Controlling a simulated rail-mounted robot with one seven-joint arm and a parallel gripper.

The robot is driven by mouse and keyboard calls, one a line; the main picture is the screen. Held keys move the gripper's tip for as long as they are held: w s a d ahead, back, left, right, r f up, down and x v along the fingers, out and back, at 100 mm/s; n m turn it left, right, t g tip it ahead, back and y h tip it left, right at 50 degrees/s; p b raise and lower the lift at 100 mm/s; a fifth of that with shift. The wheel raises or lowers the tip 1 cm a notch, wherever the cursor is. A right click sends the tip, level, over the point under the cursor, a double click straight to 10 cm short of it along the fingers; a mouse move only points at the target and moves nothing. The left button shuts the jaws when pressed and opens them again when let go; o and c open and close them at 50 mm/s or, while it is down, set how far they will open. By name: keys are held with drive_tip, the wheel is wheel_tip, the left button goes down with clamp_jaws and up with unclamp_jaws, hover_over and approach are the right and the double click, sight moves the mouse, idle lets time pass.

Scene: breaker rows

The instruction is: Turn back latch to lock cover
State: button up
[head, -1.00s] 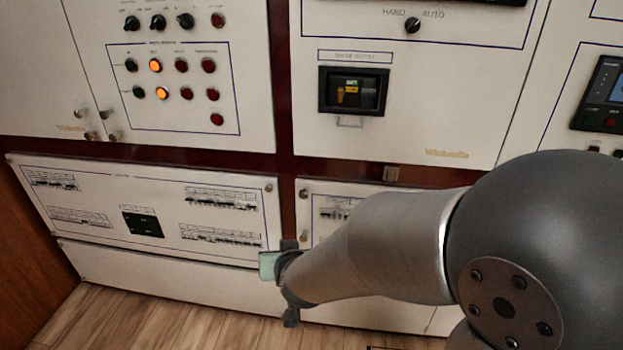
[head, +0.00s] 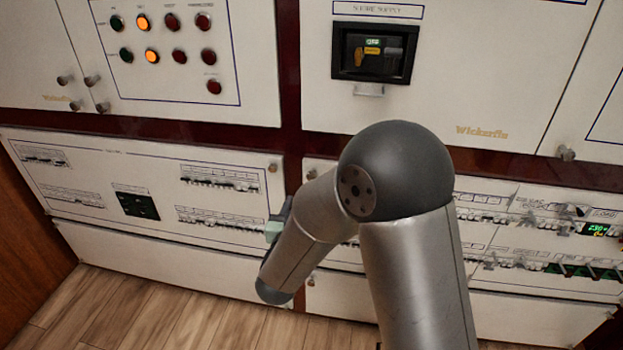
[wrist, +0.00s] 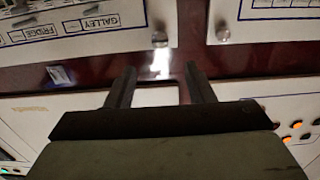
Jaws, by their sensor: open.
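Two small round metal latches sit at the facing top corners of the lower panels. One latch (head: 272,168) is on the lower left cover (head: 95,180). The other (head: 312,173) is on the lower right breaker cover (head: 490,240). Both show in the upside-down wrist view, one latch (wrist: 160,40) beyond my fingers and the other latch (wrist: 222,34) to its right. The frames do not show which is the task's latch. My gripper (wrist: 160,88) is open and empty, its fingers apart over the dark red strip. In the head view my forearm mostly hides it.
Rows of breakers (head: 220,178) stick out of the lower panels. Wooden floor (head: 150,310) lies in front.

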sight(312, 177)
drive_tip(key=w, duration=0.3)
drive_tip(key=w+d, duration=0.1)
drive_tip(key=w, duration=0.7)
drive_tip(key=shift+d, duration=0.3)
drive_tip(key=shift+s, duration=0.1)
drive_tip(key=c, duration=1)
